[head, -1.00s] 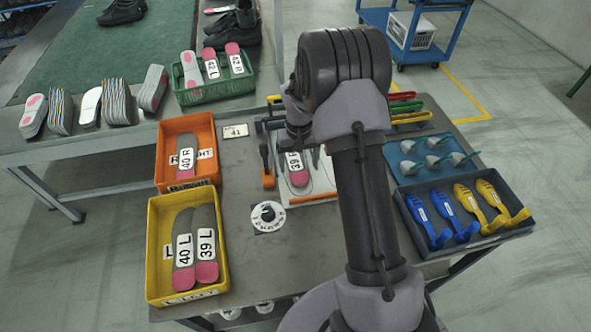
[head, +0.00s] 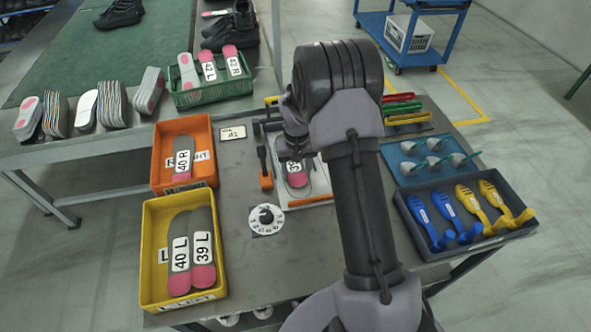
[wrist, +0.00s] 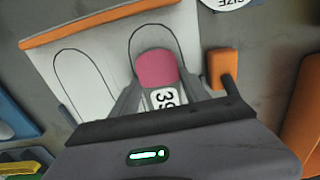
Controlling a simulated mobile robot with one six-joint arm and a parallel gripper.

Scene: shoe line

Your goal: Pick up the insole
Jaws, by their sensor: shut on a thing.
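A grey insole (head: 299,181) with a pink end and a white "39" label is at the white board with foot outlines (head: 320,186). It also shows in the wrist view (wrist: 157,69), over the right-hand outline. The letter after 39 is hidden. My gripper (wrist: 172,97) is shut on the insole, with one finger on each side near the label. I cannot tell whether the insole is clear of the board. In the head view my arm hides much of the board and part of the label.
A yellow bin (head: 146,262) holds insoles 40 L and 39 L; an orange bin (head: 157,157) holds 40 R. A white dial (head: 266,219) is in front. A dark tray (head: 405,222) with blue and yellow items stands right.

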